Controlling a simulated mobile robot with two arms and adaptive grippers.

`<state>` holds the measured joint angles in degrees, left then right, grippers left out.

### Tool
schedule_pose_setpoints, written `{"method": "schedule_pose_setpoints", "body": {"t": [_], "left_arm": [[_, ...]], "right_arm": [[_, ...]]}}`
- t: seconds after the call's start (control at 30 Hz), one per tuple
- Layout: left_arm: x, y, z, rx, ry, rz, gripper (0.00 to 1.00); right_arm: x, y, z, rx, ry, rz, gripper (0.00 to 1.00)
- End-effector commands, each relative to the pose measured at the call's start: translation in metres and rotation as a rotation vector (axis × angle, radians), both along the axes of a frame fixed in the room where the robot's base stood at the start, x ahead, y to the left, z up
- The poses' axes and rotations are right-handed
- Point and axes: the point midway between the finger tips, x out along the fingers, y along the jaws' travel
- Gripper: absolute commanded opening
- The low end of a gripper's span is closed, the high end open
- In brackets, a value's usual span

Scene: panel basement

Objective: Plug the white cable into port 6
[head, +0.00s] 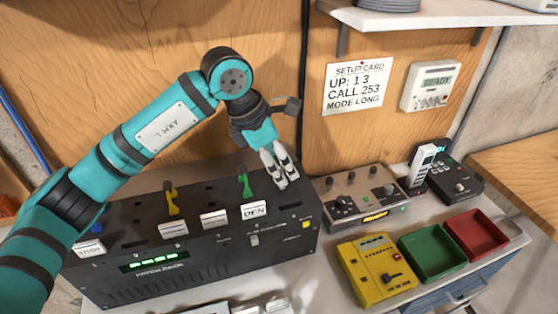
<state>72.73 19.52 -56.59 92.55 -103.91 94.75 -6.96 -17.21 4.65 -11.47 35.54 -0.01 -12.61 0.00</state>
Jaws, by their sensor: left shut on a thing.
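The dark patch box (190,270) stands on the bench at lower left, with slots on its top and a lit green display on its front. Blue (97,228), yellow (172,200) and green (244,184) plugs stand upright in it. My left gripper (281,180) points down over the right end of the box. It is shut, with pale fingers and white at the tips. The white cable's plug appears to be between them, but I cannot separate it clearly. Whether it touches the box, I cannot tell. A dark slot (290,207) shows just below the fingertips. My right gripper is not in view.
A control unit with knobs (362,198), a yellow device (375,270), green (432,252) and red (476,235) trays, and a handset (421,167) stand to the right. A setup card (357,85) hangs on the wall. White label cards, one reading DEN (254,211), stand on the box.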

Motion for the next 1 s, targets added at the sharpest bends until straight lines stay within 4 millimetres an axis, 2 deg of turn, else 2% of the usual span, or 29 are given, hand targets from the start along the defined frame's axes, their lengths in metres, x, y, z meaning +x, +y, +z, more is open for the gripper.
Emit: {"method": "schedule_pose_setpoints", "body": {"t": [0.53, 1.0], "left_arm": [[0.0001, 0.0001, -0.0042, 0.000, 0.000, 0.000, 0.28], [0.0001, 0.0001, -0.0037, 0.000, 0.000, 0.000, 0.28]], "right_arm": [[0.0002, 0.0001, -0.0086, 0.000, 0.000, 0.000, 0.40], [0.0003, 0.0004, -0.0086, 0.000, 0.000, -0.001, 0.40]]}}
